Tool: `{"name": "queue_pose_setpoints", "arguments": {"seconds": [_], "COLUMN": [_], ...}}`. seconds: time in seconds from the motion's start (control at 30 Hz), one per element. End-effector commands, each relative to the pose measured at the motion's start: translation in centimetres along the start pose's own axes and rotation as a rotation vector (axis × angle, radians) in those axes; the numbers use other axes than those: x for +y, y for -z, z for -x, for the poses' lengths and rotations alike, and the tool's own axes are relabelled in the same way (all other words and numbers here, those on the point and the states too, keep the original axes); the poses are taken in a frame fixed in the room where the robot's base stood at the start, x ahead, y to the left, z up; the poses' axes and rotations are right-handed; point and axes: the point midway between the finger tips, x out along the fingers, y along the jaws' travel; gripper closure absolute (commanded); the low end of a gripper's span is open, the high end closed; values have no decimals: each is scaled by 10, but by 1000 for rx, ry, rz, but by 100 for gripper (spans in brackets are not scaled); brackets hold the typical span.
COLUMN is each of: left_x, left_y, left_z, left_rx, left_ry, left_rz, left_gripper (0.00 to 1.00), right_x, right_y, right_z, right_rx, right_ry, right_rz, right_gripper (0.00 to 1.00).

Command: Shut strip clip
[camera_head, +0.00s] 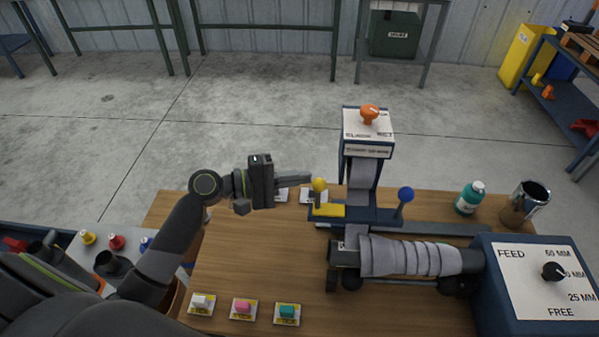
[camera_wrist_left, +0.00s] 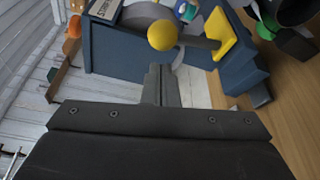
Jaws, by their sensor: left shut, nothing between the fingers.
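The strip clip is on a blue bar (camera_head: 365,213) across the grey strip (camera_head: 360,177). It has a yellow plate (camera_head: 328,210) and a yellow ball knob (camera_head: 319,184) that stands up above the bar. In the left wrist view the yellow knob (camera_wrist_left: 162,36) sits on a grey rod leading to the yellow plate (camera_wrist_left: 222,35). My left gripper (camera_head: 308,179) is shut and empty, its fingertips pointing right, close beside the knob. In the left wrist view the shut fingers (camera_wrist_left: 162,84) lie just below the knob; I cannot tell whether they touch it. My right gripper is not in view.
A blue-ball lever (camera_head: 406,194) stands at the bar's right end. An orange knob (camera_head: 369,113) tops the strip feeder. A wrapped muffler pipe (camera_head: 410,257) lies in front, beside the feed box (camera_head: 530,280). A green bottle (camera_head: 469,197) and metal cup (camera_head: 525,203) stand at right.

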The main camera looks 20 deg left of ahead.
Motion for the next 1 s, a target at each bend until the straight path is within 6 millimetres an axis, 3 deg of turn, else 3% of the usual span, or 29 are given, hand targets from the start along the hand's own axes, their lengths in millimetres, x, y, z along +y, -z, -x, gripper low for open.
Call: {"name": "queue_pose_setpoints", "arguments": {"seconds": [1.0], "left_x": [-1], "left_y": [-21], "left_z": [-2], "left_rx": [-5], "left_ry": [-24], "left_rz": [-71], "left_gripper": [100], "right_x": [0], "right_y": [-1], "right_z": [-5], "right_rx": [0], "right_ry": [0], "right_rz": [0], "right_gripper": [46]}}
